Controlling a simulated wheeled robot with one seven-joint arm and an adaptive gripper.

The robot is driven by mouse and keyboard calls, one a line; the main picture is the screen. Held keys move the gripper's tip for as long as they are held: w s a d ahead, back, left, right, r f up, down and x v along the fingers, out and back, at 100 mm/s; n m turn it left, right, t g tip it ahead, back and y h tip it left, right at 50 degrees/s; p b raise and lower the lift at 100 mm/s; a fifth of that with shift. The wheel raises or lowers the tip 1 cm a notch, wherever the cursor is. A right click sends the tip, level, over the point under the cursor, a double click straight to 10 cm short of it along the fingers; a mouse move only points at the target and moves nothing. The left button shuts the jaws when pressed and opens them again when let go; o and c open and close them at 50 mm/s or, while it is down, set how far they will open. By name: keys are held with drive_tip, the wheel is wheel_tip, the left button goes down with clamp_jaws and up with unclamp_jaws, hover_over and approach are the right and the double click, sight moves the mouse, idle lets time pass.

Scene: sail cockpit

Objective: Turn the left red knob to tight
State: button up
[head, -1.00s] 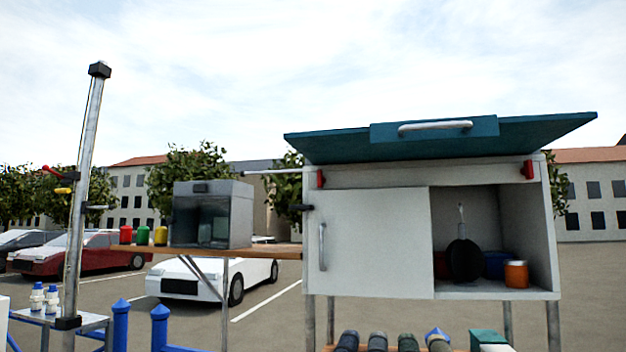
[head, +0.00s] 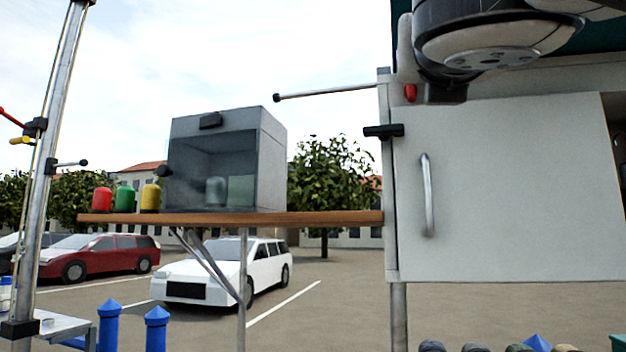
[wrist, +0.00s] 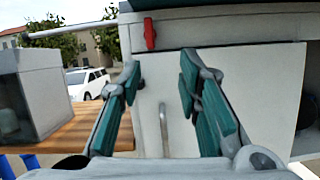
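The left red knob (head: 410,92) sits at the upper left corner of the white cabinet, just above its door, in the head view. It also shows in the wrist view (wrist: 150,34), upright, beyond my gripper and near the middle of the gap between its fingers. My gripper (wrist: 160,72) is open and empty, its two teal-padded fingers apart and not touching the knob. In the head view my arm's wrist covers the area right of the knob, and the fingers cannot be made out clearly. The right red knob is out of view.
The cabinet door (head: 510,190) is closed over the left part, with a metal handle (head: 428,195). A black latch (head: 384,131) and a thin rod (head: 325,93) stick out near the knob. A wooden shelf (head: 330,218) bears a grey box (head: 268,160) and three coloured bottles.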

sight(411, 88)
drive_tip(key=w+d+r, duration=0.1)
drive_tip(key=w+r, duration=0.2)
drive_tip(key=w, duration=0.3)
drive_tip(key=w+d+r+n+p, duration=0.1)
drive_tip(key=w+r, duration=0.2)
drive_tip(key=w, duration=0.3)
drive_tip(key=shift+w+d+r+t, duration=0.3)
drive_tip(key=shift+w, duration=0.1)
drive_tip(key=shift+c, duration=0.3)
clamp_jaws()
